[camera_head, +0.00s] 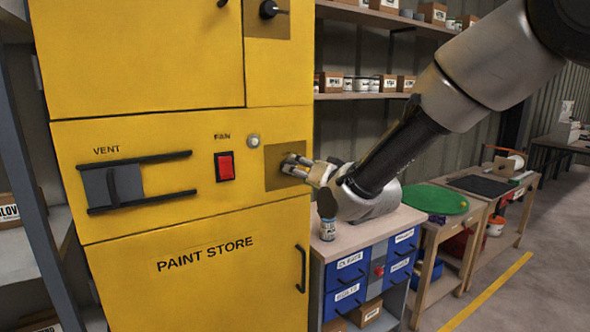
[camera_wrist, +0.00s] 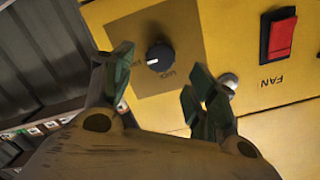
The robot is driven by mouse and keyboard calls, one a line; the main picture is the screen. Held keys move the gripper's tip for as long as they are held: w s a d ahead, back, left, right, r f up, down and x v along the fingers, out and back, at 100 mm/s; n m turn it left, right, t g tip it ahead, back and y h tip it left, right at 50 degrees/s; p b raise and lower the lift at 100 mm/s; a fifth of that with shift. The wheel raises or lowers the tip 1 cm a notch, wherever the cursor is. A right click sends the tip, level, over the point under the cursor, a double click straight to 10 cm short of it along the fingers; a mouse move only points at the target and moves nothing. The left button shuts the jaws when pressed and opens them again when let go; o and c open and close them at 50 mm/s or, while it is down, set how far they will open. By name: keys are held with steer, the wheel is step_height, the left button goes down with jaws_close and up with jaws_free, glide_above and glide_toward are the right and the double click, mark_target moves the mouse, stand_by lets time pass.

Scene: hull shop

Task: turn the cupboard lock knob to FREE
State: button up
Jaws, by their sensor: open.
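The yellow cupboard (camera_head: 180,220) fills the left and middle of the head view and is marked PAINT STORE. In the wrist view a round black knob (camera_wrist: 160,57) with a white mark sits on a brownish plate (camera_wrist: 185,28). The mark points left and slightly down there. Upside-down lettering beside the knob is too small to read surely. My gripper (camera_head: 303,169) is in front of this plate in the head view and hides the knob. In the wrist view my gripper (camera_wrist: 160,92) is open, with fingers on both sides below the knob, not closed on it.
A red FAN switch (camera_head: 224,166) and a round light button (camera_head: 253,141) sit left of the plate. Another black knob (camera_head: 268,9) is higher up. A black VENT handle (camera_head: 113,188) is farther left. A bench with blue drawers (camera_head: 350,265) stands at right, below my arm.

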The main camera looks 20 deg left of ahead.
steer(key=v, duration=0.7)
